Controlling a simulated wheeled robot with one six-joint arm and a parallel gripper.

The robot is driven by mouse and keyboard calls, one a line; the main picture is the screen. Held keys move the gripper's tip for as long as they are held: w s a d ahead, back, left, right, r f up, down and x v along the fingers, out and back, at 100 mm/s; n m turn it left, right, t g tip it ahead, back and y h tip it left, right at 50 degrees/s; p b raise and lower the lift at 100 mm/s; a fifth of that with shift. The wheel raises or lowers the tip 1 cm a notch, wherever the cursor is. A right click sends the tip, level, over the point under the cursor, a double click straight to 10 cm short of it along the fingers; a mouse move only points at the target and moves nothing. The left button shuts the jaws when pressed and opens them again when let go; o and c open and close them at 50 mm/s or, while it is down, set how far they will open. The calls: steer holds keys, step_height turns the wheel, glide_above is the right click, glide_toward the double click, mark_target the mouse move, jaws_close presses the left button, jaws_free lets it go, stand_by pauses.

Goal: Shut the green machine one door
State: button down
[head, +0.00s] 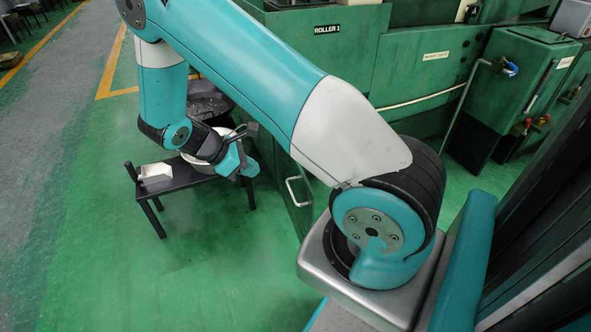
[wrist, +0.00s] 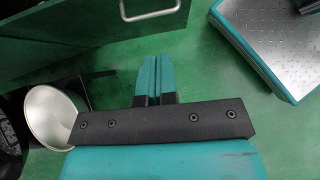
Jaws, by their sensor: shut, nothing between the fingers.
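The green machine (head: 345,55) carries a "ROLLER 1" label and stands behind my arm in the head view. A green door panel (head: 283,165) with a pale bar handle (head: 292,191) is low on its front, partly hidden by my arm. I cannot tell how far the door stands open. In the wrist view the dark green panel (wrist: 75,30) fills the upper left, with its handle (wrist: 150,14) at the top. My gripper (wrist: 153,60) is shut and empty, apart from the handle. In the head view my gripper (head: 248,169) is left of the door.
A small black table (head: 185,178) stands left of the door, holding a white open box (head: 155,174). A round pale bowl (wrist: 50,117) is close beside my gripper in the wrist view. Green floor (head: 190,270) is clear in front. Pipes and valves (head: 510,68) are at right.

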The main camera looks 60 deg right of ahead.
mark_target(304, 182)
steer(key=b+x, duration=0.1)
steer(key=x, duration=0.3)
steer(key=d+r+b+x, duration=0.1)
steer(key=x, duration=0.3)
steer(key=s+b+x, duration=0.1)
steer(key=b+x, duration=0.1)
steer(key=x, duration=0.3)
steer(key=shift+d+r, duration=0.4)
steer(key=shift+s+d, duration=0.4)
steer(key=shift+d, duration=0.1)
steer(key=shift+r, duration=0.1)
